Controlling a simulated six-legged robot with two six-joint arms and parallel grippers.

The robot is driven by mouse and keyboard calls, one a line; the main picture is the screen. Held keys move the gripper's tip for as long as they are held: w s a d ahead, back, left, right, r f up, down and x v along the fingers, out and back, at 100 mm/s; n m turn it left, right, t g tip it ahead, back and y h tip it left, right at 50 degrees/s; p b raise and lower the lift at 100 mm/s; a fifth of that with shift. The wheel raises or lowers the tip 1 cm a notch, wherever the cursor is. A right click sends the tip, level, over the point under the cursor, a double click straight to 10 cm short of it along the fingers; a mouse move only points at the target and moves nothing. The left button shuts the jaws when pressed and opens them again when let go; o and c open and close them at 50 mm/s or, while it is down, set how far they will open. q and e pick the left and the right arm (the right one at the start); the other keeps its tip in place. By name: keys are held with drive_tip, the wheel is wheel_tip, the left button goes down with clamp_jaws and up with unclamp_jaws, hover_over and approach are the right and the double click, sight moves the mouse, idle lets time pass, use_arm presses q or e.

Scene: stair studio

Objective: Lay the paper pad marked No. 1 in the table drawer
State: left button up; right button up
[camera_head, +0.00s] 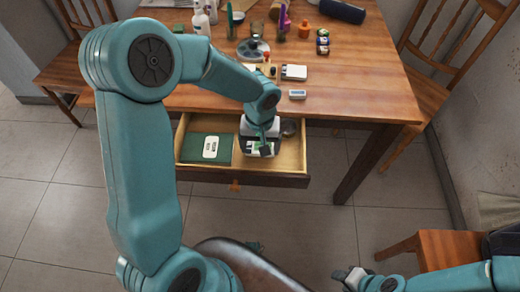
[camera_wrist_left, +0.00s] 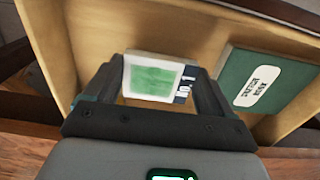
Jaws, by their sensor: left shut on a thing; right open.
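The paper pad marked No. 1 (camera_wrist_left: 153,78) is white with a green patch and a dark strip reading "No 1". My left gripper (camera_wrist_left: 155,95) is shut on it, with one finger on each side. In the head view the left gripper (camera_head: 262,146) is over the right part of the open table drawer (camera_head: 292,160), with the pad's white edge partly hidden under it. Whether the pad touches the drawer floor I cannot tell. My right gripper (camera_head: 352,276) is open and empty, low at the bottom right, away from the table.
A green book with a white label (camera_head: 210,147) lies in the drawer's left part. The tabletop (camera_head: 360,90) holds bottles, a white box (camera_head: 294,72) and small items. Wooden chairs flank the table.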

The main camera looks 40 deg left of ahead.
use_arm(q)
wheel_tip(320, 180, down, 2)
drive_tip(key=shift+f, duration=0.2)
drive_tip(key=shift+f+b, duration=0.2)
drive_tip(key=shift+b, duration=0.15)
drive_tip(key=o, duration=0.9)
drive_tip(key=shift+c, duration=0.2)
drive_tip(key=shift+r+p, duration=0.4)
drive_tip(key=shift+r, duration=0.2)
wheel_tip(320, 180, up, 11)
drive_tip(key=p, duration=0.1)
drive_tip(key=shift+r+p, duration=0.15)
drive_tip(key=shift+p, duration=0.2)
drive_tip(key=shift+s, duration=0.1)
